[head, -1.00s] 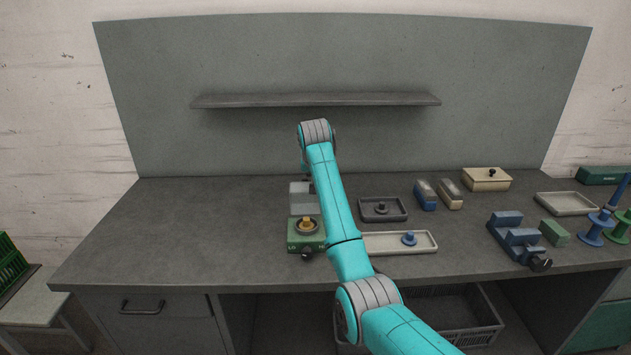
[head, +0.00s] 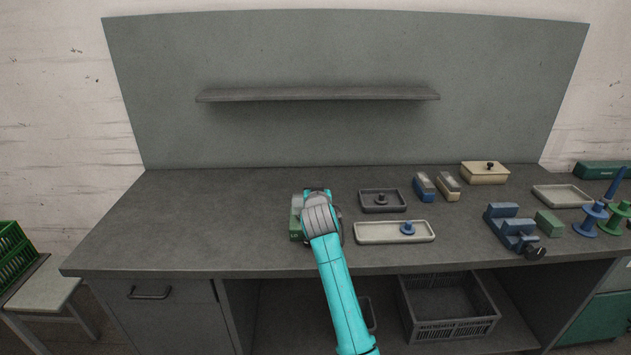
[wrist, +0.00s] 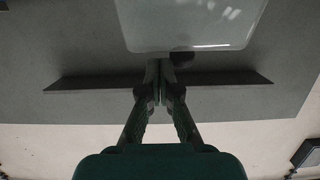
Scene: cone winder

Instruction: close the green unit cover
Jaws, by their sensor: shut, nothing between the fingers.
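The green unit (head: 296,232) stands on the bench left of the middle in the head view. My wrist hides most of it, so only a strip of its left side shows. In the wrist view a clear, glossy panel (wrist: 190,25), which looks like its cover, fills the top middle. A dark round knob (wrist: 181,58) shows at the panel's lower edge. My gripper (wrist: 158,68) is shut and empty, its tips close to that edge beside the knob. I cannot tell whether they touch it, or how far the cover is open.
A dark tray (head: 382,201) and a pale tray (head: 394,232) with a blue knob piece lie right of my wrist. A blue fixture (head: 512,228) stands farther right. A shelf (head: 318,94) hangs on the back panel. The bench left of the unit is clear.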

